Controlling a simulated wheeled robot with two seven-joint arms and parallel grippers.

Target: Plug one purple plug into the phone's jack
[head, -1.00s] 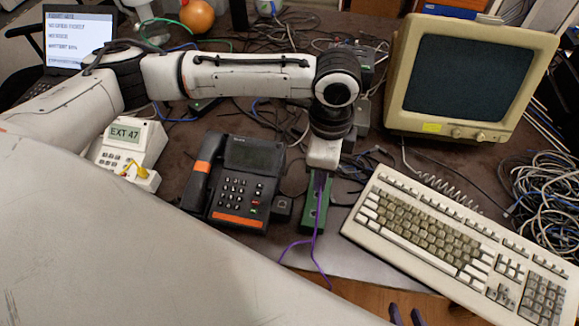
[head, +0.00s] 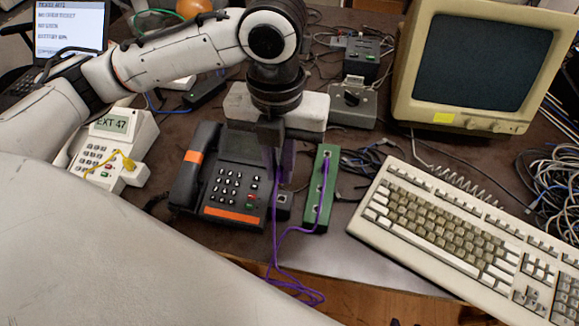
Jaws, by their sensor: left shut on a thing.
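My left gripper (head: 279,172) points down over the right side of the dark desk phone (head: 235,178). It is shut on a purple plug, mostly hidden by the fingers. A purple cable (head: 272,240) hangs from it, loops below the desk's front edge and runs up to the green port block (head: 321,190). The cable's other end sits at the block's upper part. A small black box (head: 284,203) stands at the phone's right side, just below the gripper; its jack is too small to make out. Small dark tips at the bottom edge may be my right gripper (head: 404,323).
A beige keyboard (head: 445,230) lies to the right, below a beige monitor (head: 475,70). A white phone (head: 110,145) with a yellow cable stands at left. A grey box (head: 353,103) and loose cables lie behind. Bare desk shows in front of the green block.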

